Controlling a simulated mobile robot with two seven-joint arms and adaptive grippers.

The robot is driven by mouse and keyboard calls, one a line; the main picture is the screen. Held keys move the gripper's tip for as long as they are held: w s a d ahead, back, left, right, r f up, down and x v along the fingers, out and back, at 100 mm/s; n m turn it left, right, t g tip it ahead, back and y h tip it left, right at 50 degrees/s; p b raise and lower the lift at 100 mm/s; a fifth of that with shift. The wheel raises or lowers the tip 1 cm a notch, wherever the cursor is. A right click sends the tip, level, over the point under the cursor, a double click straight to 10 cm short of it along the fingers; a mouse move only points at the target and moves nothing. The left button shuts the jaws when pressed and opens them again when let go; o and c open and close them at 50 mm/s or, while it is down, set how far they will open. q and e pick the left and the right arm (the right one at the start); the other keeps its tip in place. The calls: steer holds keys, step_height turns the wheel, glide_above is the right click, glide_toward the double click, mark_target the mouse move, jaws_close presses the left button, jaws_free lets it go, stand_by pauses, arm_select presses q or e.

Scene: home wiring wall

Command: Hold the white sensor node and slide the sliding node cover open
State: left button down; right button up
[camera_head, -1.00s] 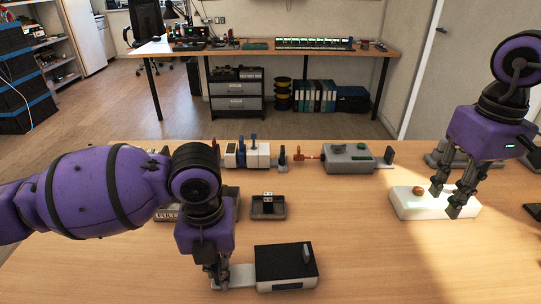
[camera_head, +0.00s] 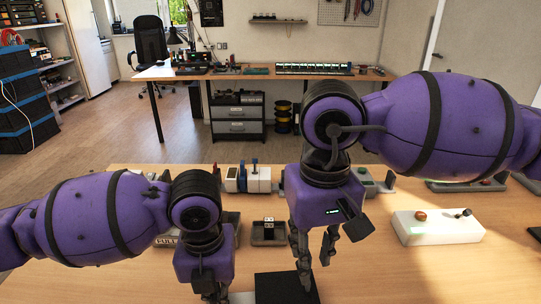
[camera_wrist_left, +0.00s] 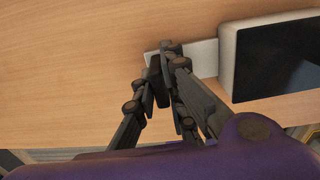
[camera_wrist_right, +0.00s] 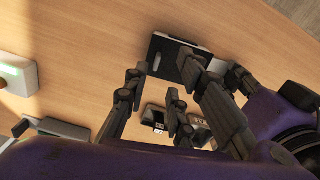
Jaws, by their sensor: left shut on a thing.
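The white sensor node (camera_wrist_left: 228,85) lies on the table at the front. Its black sliding cover (camera_head: 275,288) faces up and also shows in the right wrist view (camera_wrist_right: 170,68). My left gripper (camera_wrist_left: 163,62) is shut on the pale flat tab (camera_wrist_left: 205,58) at the node's left side. It also shows at the bottom of the head view (camera_head: 214,297). My right gripper (camera_head: 315,275) is open and empty, its fingers pointing down above the cover. The right fingers hide part of the cover in the right wrist view.
Behind the node stand a small dark tray (camera_head: 269,234) and a white block with blue levers (camera_head: 258,180). A white box with a brown button (camera_head: 440,228) stands at the right. My right arm hides part of the back row. The front right table is bare.

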mark_target(310, 293)
arm_select(q)
steer(key=shift+d, duration=0.1)
arm_select(e)
steer(key=shift+m, duration=0.5)
steer(key=shift+w+d+f, duration=0.1)
steer(key=shift+d+f, duration=0.05)
steer(key=shift+f, duration=4.3)
jaws_close()
steer(key=shift+d, duration=0.15)
steer(key=shift+w+d, duration=0.2)
steer(key=shift+d, duration=1.85)
steer(key=shift+w+d, duration=0.15)
steer(key=shift+d, duration=1.85)
steer(key=shift+o, duration=0.7)
jaws_free()
